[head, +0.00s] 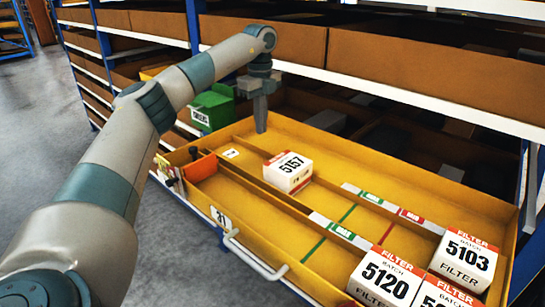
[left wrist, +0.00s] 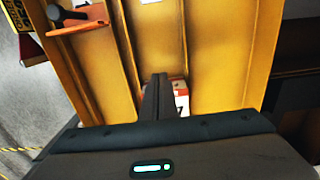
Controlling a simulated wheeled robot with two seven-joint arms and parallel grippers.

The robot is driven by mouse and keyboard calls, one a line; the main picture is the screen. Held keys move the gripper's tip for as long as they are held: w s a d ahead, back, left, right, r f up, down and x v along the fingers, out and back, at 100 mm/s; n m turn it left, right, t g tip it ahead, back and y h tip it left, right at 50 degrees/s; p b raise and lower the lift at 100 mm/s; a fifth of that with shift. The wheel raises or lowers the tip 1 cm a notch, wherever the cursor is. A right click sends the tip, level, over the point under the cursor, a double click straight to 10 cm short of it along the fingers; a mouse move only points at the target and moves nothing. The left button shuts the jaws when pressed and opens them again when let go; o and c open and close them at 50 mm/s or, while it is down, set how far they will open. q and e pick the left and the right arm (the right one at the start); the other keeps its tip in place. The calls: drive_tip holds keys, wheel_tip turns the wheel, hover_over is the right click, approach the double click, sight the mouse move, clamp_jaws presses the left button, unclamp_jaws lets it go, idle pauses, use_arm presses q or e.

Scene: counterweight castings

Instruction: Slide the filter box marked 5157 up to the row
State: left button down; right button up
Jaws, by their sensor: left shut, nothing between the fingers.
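The filter box marked 5157 (head: 289,174) is white with a red-orange edge. It sits alone in the yellow drawer (head: 262,222), toward its left half, near the long dividers. My left gripper (head: 261,128) points down, shut and empty, to the left of and behind the box in the head view, apart from it there. In the left wrist view the shut fingers (left wrist: 158,80) hide part of the box (left wrist: 181,97). The row of filter boxes, with 5120 (head: 384,280) and 5103 (head: 463,260), stands at the drawer's right end. My right gripper is not in view.
An orange divider plate (head: 200,168) and a green bin (head: 212,108) are at the left. Label strips and green and red lines (head: 388,233) mark the floor between 5157 and the row; that stretch is clear. Shelf boards (head: 420,104) overhang the back.

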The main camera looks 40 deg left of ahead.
use_arm(q)
wheel_tip(320, 180, down, 10)
drive_tip(key=p, duration=0.3)
drive_tip(key=shift+p, duration=0.4)
drive_tip(key=shift+d+r+p, duration=0.1)
drive_tip(key=shift+d+p, duration=0.6)
drive_tip(key=shift+d, duration=0.5)
drive_tip(key=shift+s+d+p, duration=0.1)
drive_tip(key=shift+d+p, duration=0.2)
drive_tip(key=shift+d, duration=0.4)
drive_tip(key=shift+d+f, duration=0.15)
drive_tip(key=shift+f, duration=0.05)
drive_tip(key=shift+d, duration=0.1)
